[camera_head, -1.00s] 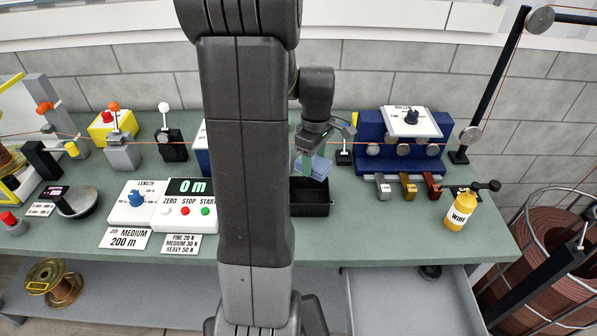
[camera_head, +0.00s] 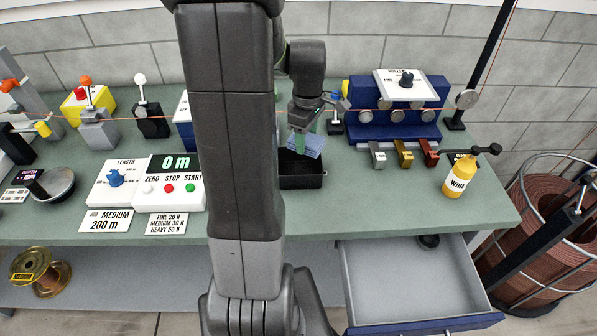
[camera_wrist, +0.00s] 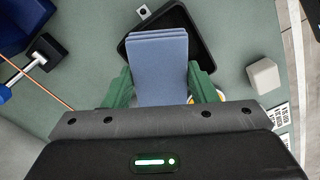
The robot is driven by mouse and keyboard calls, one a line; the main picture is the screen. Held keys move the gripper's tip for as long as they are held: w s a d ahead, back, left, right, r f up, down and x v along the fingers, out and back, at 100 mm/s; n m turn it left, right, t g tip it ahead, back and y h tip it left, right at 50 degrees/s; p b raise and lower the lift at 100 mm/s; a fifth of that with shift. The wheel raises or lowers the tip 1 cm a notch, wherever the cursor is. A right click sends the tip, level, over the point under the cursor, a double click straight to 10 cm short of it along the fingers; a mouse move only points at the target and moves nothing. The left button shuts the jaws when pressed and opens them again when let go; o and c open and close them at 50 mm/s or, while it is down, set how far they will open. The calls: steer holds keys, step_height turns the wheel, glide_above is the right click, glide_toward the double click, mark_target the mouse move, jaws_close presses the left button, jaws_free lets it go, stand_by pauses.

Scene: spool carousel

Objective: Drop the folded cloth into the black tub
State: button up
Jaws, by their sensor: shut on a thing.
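The folded cloth (camera_head: 306,147) is blue-grey and layered. My gripper (camera_head: 303,143) is shut on it, with green fingers on either side, as the wrist view shows for the cloth (camera_wrist: 158,70) and my gripper (camera_wrist: 160,88). The black tub (camera_head: 303,181) is an open box on the green bench. The cloth hangs above the tub's back part, and the tub's front wall is in plain view. In the wrist view the tub (camera_wrist: 207,52) lies beyond and below the cloth, which hides part of it. I cannot tell the exact height gap.
A blue roller unit (camera_head: 395,122) stands right of the tub, with small coloured blocks (camera_head: 404,154) before it. A yellow bottle (camera_head: 460,177) is further right. The meter box (camera_head: 175,185) is left. A drawer (camera_head: 415,280) stands open below the bench.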

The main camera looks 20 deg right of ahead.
steer(key=o, duration=1)
steer(key=shift+r, duration=0.1)
step_height(320, 180, up, 14)
steer(key=shift+f+b, duration=0.1)
steer(key=shift+b, duration=0.45)
steer(key=shift+f, duration=0.15)
